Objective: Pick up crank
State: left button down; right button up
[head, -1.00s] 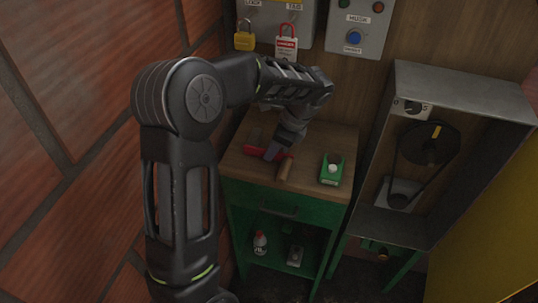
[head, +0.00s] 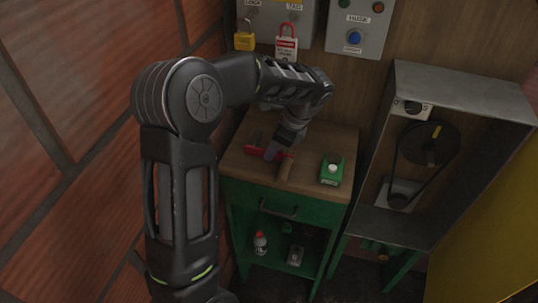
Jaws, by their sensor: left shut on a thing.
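The crank (head: 285,171) is at the middle of the wooden bench top, with a red arm and a wooden handle toward the front. My left gripper (head: 271,155) points down at the red part and is shut on it. The fingers hide part of the crank. I cannot tell whether the crank touches the bench top. My right gripper is not in view.
A small green box (head: 332,170) sits on the bench (head: 343,141) to the right. A grey metal housing with a belt and pulley (head: 430,144) stands further right. A yellow padlock (head: 244,41) and a red lockout tag (head: 287,42) hang above. A brick wall is on the left.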

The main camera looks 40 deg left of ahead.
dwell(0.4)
pick_arm(q)
jog(key=shift+d+r+b, duration=0.15)
jog(key=shift+r+b, duration=0.2)
notch_tip(320, 180, up, 7)
jog(key=s+d+p, duration=0.1)
jog(key=s+d, duration=0.3)
jog(key=d, duration=0.5)
jog(key=s+d+p, duration=0.1)
jog(key=s+d, duration=0.3)
jog(key=d, duration=0.4)
jog(key=shift+s+d+f, duration=0.35)
